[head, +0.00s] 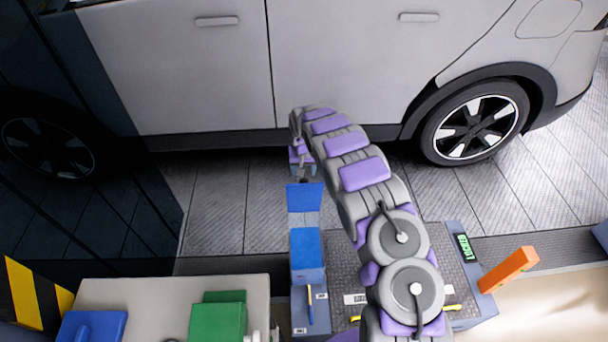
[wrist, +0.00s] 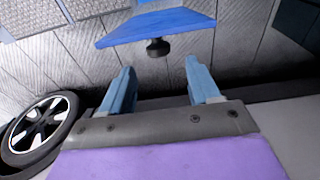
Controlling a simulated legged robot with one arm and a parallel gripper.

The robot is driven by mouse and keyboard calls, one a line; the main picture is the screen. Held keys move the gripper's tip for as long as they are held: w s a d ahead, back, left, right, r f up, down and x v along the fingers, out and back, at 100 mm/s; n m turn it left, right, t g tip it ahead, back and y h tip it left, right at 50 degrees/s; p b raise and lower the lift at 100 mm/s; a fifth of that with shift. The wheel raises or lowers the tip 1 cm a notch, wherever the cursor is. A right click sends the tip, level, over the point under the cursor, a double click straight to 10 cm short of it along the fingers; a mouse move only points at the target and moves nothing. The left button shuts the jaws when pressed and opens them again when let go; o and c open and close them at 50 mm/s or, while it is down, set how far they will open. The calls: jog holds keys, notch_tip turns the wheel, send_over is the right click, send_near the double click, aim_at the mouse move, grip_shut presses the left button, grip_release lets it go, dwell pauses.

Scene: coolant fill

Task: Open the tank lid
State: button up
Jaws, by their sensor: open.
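A flat blue plate, which looks like the tank lid (head: 305,198), is at the far end of a grey-and-blue unit in the head view. In the wrist view the lid (wrist: 160,26) carries a dark round knob (wrist: 157,47) that faces my gripper. My gripper (head: 302,178) is just beyond the lid, on the car side. In the wrist view its two blue fingers are spread apart, and my gripper (wrist: 160,66) is empty. The knob lies a little past the fingertips, roughly between them, and appears untouched. The head view does not show the knob clearly.
A white car (head: 180,75) stands close behind my gripper. A blue block (head: 306,248) is nearer on the unit, left of my arm. An orange block (head: 509,270) is to the right. A cream table (head: 140,295) with green and blue boxes is front left.

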notch_tip(320, 180, up, 11)
jog(key=s+p, duration=0.1)
jog(key=p, duration=0.1)
jog(key=shift+s+a+f, duration=0.15)
jog(key=shift+a, duration=0.15)
jog(key=s+d+r+m+g+h, duration=0.1)
jog(key=s+d+r, duration=0.4)
jog(key=s+r, duration=0.45)
jog(key=s+d+r, duration=0.5)
jog(key=s+r, duration=0.3)
jog(key=s, duration=0.2)
jog(key=s+r+n+g+y, duration=0.1)
jog(key=s+r+g, duration=0.1)
jog(key=s, duration=3.2)
jog(key=shift+r, duration=0.65)
